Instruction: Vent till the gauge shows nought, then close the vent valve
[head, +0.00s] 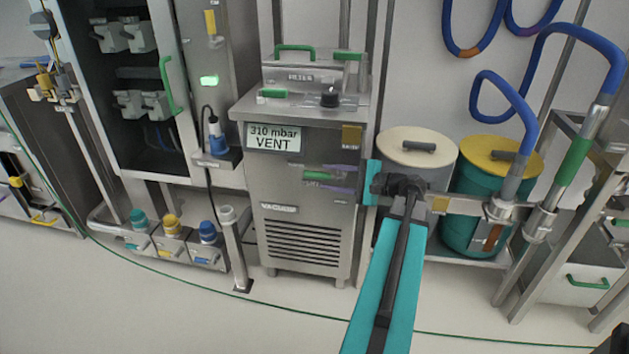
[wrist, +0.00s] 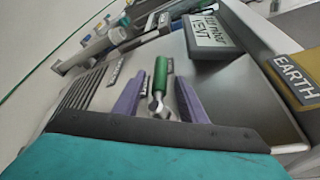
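The gauge display (head: 273,138) on the front of the steel vacuum unit (head: 255,183) reads "310 mbar VENT". It also shows, tilted, in the wrist view (wrist: 211,33). The vent valve appears to be the green-handled lever (head: 317,176) below the display; in the wrist view its green handle (wrist: 161,72) rises from a silver pivot. My gripper (head: 320,175) is at the unit's front with its purple fingers apart. In the wrist view the fingers (wrist: 160,84) stand either side of the lever, with gaps visible on both sides. Any label beside the lever is partly hidden.
An "EARTH" plate (wrist: 295,80) lies right of the fingers in the wrist view. A white-lidded drum (head: 416,146) and a yellow-lidded drum (head: 497,155) stand right of the unit, near a blue hose (head: 508,92). Capped fittings (head: 171,226) stand left.

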